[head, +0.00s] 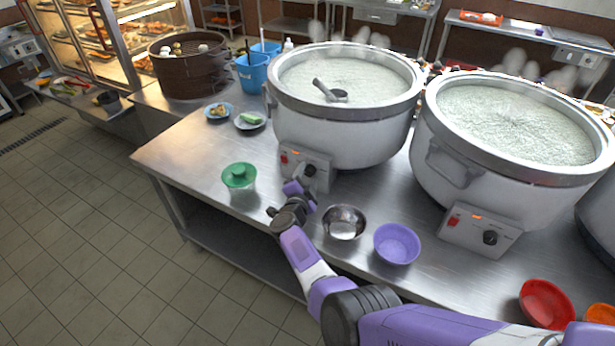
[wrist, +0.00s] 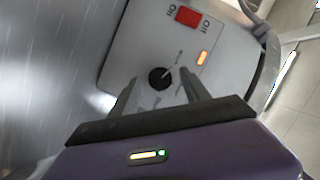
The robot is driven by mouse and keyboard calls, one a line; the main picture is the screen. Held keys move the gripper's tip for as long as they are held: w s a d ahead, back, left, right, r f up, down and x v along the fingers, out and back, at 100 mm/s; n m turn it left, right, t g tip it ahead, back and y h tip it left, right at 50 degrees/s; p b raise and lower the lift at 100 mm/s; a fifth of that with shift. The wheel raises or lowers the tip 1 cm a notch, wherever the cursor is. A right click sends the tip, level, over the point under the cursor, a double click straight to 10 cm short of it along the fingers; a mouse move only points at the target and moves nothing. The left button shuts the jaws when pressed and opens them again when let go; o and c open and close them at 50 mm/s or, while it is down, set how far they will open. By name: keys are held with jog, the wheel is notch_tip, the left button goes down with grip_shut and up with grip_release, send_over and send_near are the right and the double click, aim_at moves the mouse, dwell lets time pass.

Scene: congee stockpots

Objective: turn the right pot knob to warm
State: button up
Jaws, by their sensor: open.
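Two white pots of steaming congee stand on the steel counter, the left pot (head: 340,140) and the right pot (head: 500,185). The right pot's control box has a black knob (head: 490,238) and a red switch (head: 453,220). My gripper (head: 297,187) is at the left pot's control box, away from the right pot. In the wrist view my gripper (wrist: 160,88) is open, its fingers pointing at a black knob (wrist: 160,78). The panel there has a red switch (wrist: 188,16) and a lit orange lamp (wrist: 202,57). Contact with the knob cannot be told; the dial labels are too small to read.
A steel bowl (head: 344,222) and a purple bowl (head: 397,244) stand in front of the pots. A red bowl (head: 546,303) lies at the right front. The counter's left front is mostly clear.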

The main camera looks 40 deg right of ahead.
jog(key=p+v, duration=0.2)
jog(key=v, duration=0.5)
jog(key=shift+s+a, duration=0.2)
jog(key=shift+a, duration=0.05)
dwell(0.4)
